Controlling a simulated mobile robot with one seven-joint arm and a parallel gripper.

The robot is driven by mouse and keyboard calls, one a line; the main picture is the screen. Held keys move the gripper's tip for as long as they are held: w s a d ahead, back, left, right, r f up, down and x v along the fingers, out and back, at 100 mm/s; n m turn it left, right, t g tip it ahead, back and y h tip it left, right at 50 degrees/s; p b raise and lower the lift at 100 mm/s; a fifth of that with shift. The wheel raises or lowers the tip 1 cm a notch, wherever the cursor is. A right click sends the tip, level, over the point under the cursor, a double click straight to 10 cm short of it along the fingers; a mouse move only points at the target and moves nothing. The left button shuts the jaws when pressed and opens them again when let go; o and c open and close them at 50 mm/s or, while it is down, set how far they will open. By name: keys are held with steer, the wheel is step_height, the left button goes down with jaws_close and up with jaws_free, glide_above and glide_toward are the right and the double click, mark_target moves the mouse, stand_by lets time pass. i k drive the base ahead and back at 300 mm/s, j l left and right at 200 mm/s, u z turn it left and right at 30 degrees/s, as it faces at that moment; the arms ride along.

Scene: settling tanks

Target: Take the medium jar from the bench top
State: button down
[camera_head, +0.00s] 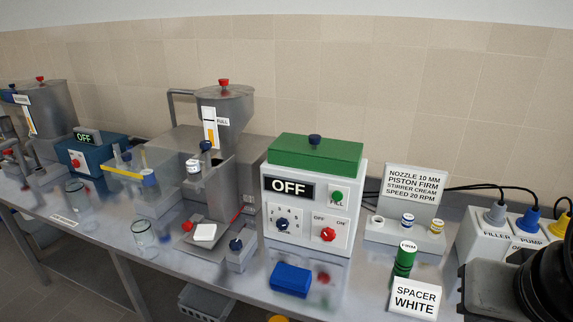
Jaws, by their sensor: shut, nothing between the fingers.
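Two clear glass jars show on the steel bench top (185,268). One jar (143,233) stands near the front edge, left of the centre machine. The other jar (75,192) stands further left, in front of the blue box marked OFF. Both look upright, and their contents are hard to make out. I cannot tell from their looks which one is the medium jar. My gripper's fingers are not in view; only a dark part of my arm shows at the lower right corner, apart from both jars.
A steel filler (225,125) and a white control box with green lid (315,205), reading OFF, stand at the back. In front are a white pad (205,232), a blue block (291,279), a green cylinder (404,262) and a SPACER WHITE sign (415,298). A crate (205,302) sits below.

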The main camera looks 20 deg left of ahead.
mark_target(141, 229)
steer(key=u, duration=2)
steer(key=i+j+z, duration=0.25)
steer(key=i+j, duration=0.5)
steer(key=i, duration=0.2)
steer(key=i+j+z, duration=0.25)
steer(key=i+j, duration=0.65)
